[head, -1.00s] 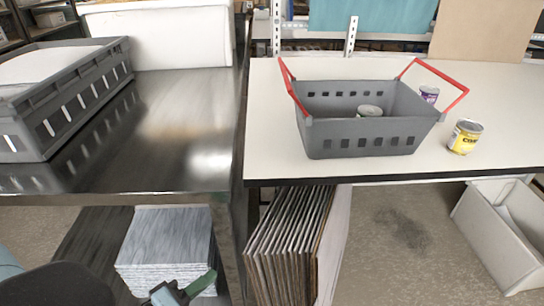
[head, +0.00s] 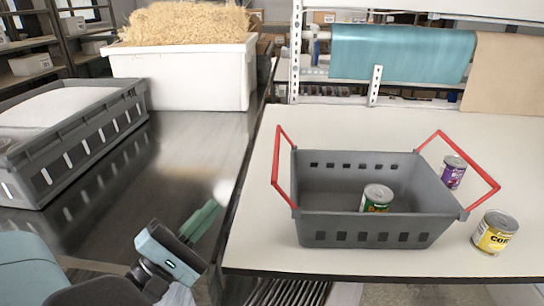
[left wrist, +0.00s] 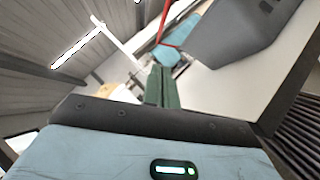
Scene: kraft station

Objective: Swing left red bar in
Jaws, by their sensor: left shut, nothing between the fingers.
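The grey basket (head: 375,228) stands on the white table in the head view. Its left red bar (head: 278,170) is swung outward and leans past the basket's left side. The right red bar (head: 487,178) leans out to the right. My left gripper (head: 203,220) is shut and empty, to the left of the basket and apart from the left bar, over the edge of the metal table. In the left wrist view the shut fingers (left wrist: 162,88) point toward the left red bar (left wrist: 170,28), with the basket (left wrist: 230,32) at upper right. My right gripper is not in view.
A green can (head: 377,199) is inside the basket. A purple can (head: 453,172) and a yellow can (head: 495,233) stand at its right. A grey crate (head: 88,148) and a white bin (head: 180,78) are on the metal table (head: 185,150). White table (head: 350,122) is clear behind the basket.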

